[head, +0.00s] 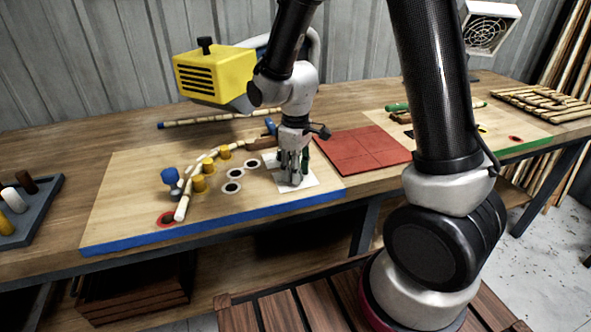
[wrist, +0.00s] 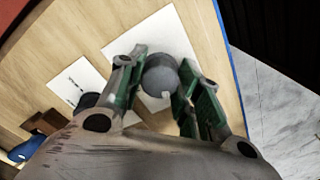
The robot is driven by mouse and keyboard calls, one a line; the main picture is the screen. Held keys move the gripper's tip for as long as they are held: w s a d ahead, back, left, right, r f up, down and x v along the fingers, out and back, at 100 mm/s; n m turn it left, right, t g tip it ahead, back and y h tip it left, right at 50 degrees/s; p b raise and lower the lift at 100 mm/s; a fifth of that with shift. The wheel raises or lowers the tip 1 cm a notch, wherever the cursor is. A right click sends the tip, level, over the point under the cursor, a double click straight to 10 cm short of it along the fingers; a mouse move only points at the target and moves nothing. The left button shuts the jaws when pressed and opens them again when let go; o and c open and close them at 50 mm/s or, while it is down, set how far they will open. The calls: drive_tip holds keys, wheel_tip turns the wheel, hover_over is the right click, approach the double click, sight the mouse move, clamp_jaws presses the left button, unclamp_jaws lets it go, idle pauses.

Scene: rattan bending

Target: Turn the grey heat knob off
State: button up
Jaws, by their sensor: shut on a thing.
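The grey heat knob (wrist: 160,74) is a round grey cylinder with a small white mark on its side, standing on a white plate (wrist: 135,36) in the wrist view. My gripper (wrist: 162,80) has its green-padded fingers on either side of the knob and is shut on it. In the head view my gripper (head: 291,178) points down at the white plate (head: 313,181) near the board's front edge, and the fingers largely hide the knob. I cannot read any off mark on the plate.
A second white plate (wrist: 68,80) with a black knob (wrist: 88,101) lies beside it. A bent rattan pole (head: 190,182) runs among yellow pegs (head: 199,184) on the left. A red mat (head: 362,150) lies right. A yellow heater (head: 208,78) stands behind.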

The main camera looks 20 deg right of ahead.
idle(0.4)
drive_tip(key=o, duration=1)
drive_tip(key=shift+o, duration=0.2)
wheel_tip(320, 180, up, 12)
drive_tip(key=s+d+r+m+t, duration=0.2)
drive_tip(key=s+d+r+m, duration=0.2)
drive_tip(key=s+d, duration=0.3)
drive_tip(key=s+d+r+m+t, duration=0.2)
drive_tip(key=s+d+r+m, duration=0.2)
drive_tip(key=s, duration=0.8)
drive_tip(key=d+r, duration=0.2)
drive_tip(key=d, duration=0.1)
drive_tip(key=shift+d+r+m, duration=0.35)
drive_tip(key=shift+d+m, duration=0.05)
